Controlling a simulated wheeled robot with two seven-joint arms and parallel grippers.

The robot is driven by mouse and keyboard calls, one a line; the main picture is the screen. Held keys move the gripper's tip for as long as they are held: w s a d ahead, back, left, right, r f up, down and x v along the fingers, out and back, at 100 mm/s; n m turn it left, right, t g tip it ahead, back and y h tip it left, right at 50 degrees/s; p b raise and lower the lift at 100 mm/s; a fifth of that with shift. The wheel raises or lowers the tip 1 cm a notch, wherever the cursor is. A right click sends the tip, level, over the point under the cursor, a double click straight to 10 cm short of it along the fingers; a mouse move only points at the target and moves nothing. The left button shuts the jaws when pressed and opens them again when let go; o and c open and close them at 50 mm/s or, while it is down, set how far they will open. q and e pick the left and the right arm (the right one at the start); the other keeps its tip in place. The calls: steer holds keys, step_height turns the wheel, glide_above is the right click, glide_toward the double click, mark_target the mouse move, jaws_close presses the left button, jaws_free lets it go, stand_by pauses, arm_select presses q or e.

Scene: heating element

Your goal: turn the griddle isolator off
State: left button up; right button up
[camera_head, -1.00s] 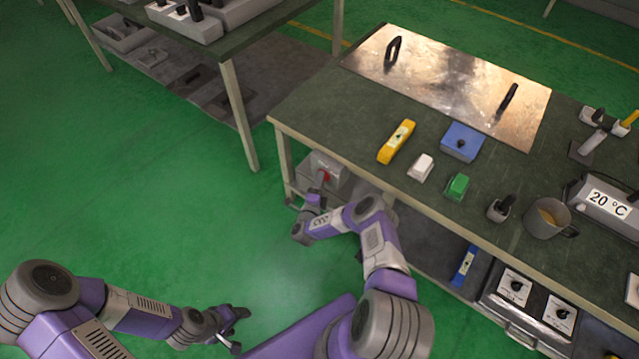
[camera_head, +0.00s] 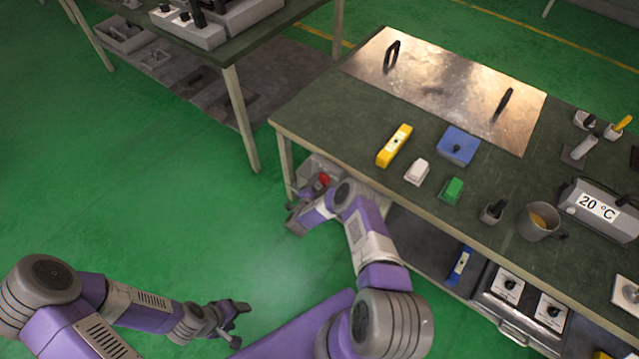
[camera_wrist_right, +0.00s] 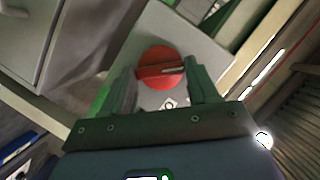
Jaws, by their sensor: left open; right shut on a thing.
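The griddle isolator is a light grey box (camera_head: 312,166) with a round red knob (camera_head: 323,180), low under the near left end of the workbench. My left gripper (camera_head: 240,316) is open and empty, low over the green floor.
The griddle plate (camera_head: 450,85) with two black handles lies on the workbench (camera_head: 330,115). A yellow box (camera_head: 394,146), a blue box (camera_head: 458,146) and small switches stand before it. Below are a lower shelf (camera_head: 420,245) and a unit with dials (camera_head: 528,300). The floor at left is clear.

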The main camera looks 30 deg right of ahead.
steer(key=shift+w+a+r+n+g, duration=0.15)
steer(key=shift+n+g, duration=0.25)
steer(key=shift+n, duration=0.4)
steer(key=shift+n+g+b, duration=0.3)
steer(key=shift+n+g, duration=0.3)
steer(key=shift+n, duration=0.3)
steer(key=shift+w+n+g+h+b, duration=0.15)
steer(key=shift+n+g+h+b, duration=0.25)
steer(key=shift+n+g+b, duration=0.85)
steer(key=shift+n, duration=0.35)
steer(key=o, duration=1.1)
steer(key=shift+c, duration=0.2)
